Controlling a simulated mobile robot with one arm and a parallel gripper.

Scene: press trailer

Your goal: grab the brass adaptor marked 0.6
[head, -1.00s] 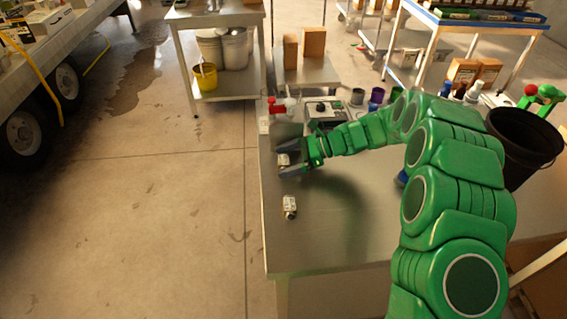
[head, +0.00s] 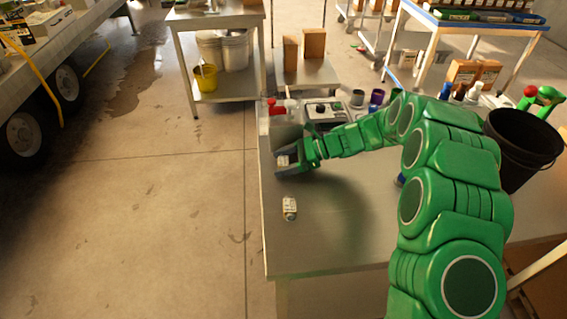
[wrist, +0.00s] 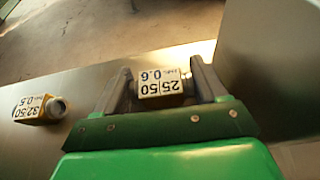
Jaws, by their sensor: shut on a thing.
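My gripper (wrist: 162,88) is shut on an adaptor (wrist: 163,84) with a pale label reading 25/50 and 0.6. The adaptor lies crosswise between the two dark fingers, with a metal end at the right finger. In the head view my gripper (head: 284,160) is low over the left edge of the metal table, with the held adaptor mostly hidden. I cannot tell whether it touches the tabletop. A second adaptor (head: 289,208) lies on the table nearer the camera. In the wrist view this second adaptor (wrist: 40,107) has a brass-coloured body and a label seeming to read 32/50 and 0.5.
The metal table (head: 330,245) is clear towards its front. A grey upright block (head: 287,135) stands just behind my gripper. A boxy device (head: 323,112), a red-capped bottle (head: 272,106) and small cups stand farther back. A black bucket (head: 522,147) stands at right.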

